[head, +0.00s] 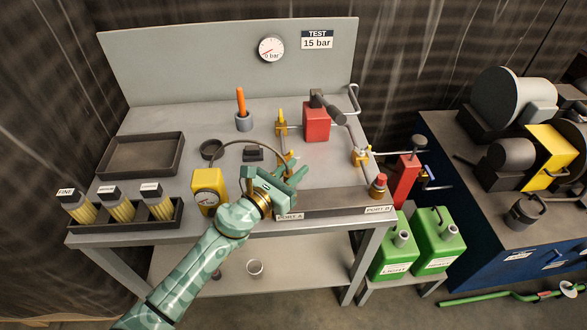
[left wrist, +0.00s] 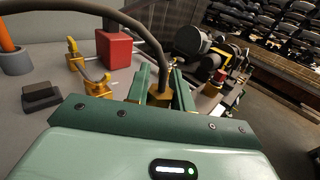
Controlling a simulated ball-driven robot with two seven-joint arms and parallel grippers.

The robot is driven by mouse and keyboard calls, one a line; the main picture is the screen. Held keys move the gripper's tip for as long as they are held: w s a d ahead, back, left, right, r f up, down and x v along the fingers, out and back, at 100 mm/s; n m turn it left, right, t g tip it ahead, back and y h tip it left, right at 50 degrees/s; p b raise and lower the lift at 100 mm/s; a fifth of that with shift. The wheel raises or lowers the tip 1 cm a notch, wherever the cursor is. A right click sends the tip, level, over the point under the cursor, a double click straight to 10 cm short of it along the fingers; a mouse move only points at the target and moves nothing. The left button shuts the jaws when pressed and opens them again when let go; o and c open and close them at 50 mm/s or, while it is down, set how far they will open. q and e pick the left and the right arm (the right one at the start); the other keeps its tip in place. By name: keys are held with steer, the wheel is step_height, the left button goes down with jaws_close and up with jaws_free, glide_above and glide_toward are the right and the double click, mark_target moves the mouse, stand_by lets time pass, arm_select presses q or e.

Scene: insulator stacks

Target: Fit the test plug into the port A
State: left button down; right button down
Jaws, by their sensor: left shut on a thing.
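My left gripper (head: 291,178) is over the front of the bench, above and behind the PORT A label (head: 289,216). In the left wrist view its fingers (left wrist: 162,90) are shut on a brass-coloured fitting (left wrist: 159,97), likely the test plug, with a dark hose (left wrist: 152,35) rising from it. In the head view the hose (head: 236,143) arches behind my gripper; the fitting is hidden. The opening of port A is hidden by my gripper and arm. A red-topped fitting (head: 378,185) stands at the PORT B label (head: 379,209). My right gripper is not in view.
A yellow gauge unit (head: 206,190) stands left of my left gripper. A red block (head: 316,124), brass valves (head: 281,122) and an orange-handled tool in a cup (head: 242,115) stand behind.

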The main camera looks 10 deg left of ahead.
arm_select(q)
steer(key=shift+f+b, duration=0.4)
steer(key=shift+f, duration=0.05)
steer(key=c, duration=1.1)
jaws_free()
steer(key=shift+c, duration=0.2)
steer(key=b+v, duration=0.2)
steer(key=v, duration=1.4)
steer(key=shift+s, duration=0.15)
